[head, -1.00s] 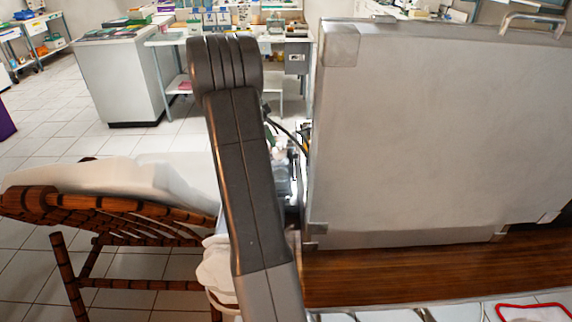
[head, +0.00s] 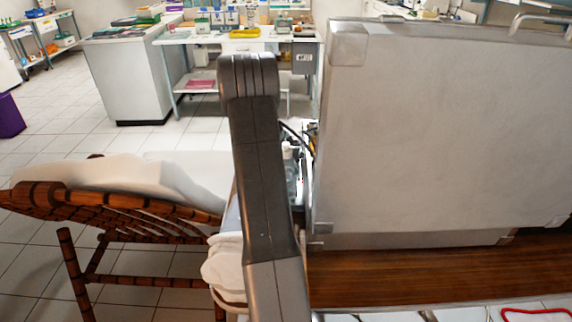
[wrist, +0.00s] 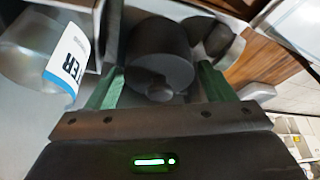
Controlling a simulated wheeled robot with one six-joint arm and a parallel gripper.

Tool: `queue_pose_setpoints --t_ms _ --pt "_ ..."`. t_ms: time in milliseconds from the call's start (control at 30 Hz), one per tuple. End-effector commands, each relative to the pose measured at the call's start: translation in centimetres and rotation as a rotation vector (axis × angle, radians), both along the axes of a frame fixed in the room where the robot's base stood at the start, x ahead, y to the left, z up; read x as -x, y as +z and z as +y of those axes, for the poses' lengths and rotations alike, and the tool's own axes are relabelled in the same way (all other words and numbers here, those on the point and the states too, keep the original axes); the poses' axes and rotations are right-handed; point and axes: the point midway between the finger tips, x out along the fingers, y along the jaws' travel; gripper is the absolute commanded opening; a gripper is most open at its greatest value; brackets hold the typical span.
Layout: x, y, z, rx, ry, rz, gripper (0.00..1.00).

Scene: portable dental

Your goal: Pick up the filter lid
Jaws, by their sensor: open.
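In the wrist view, a dark grey round piece with a small knob (wrist: 160,50) lies between and just beyond my fingers. It looks like the filter lid, though I cannot be sure. My gripper (wrist: 160,80) is open, with one green finger at each side of this piece. I cannot tell whether the fingers touch it. In the head view, my arm hides the gripper, and I cannot make out the lid.
A clear cylinder with a white and blue label (wrist: 65,65) stands left of the gripper in the wrist view. A big grey case (head: 440,130) stands on a wooden surface (head: 420,278). A wooden chair (head: 120,205) is at left.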

Motion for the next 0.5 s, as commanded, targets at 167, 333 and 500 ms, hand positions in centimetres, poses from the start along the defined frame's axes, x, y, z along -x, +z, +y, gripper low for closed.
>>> queue_pose_setpoints --t_ms 167,333,500 --pt "-0.04 -0.13 -0.04 0.000 0.000 -0.001 0.76" --pt "-0.03 -0.11 -0.04 0.000 0.000 -0.001 0.54" --pt "-0.04 -0.09 -0.04 0.000 0.000 -0.001 0.37"
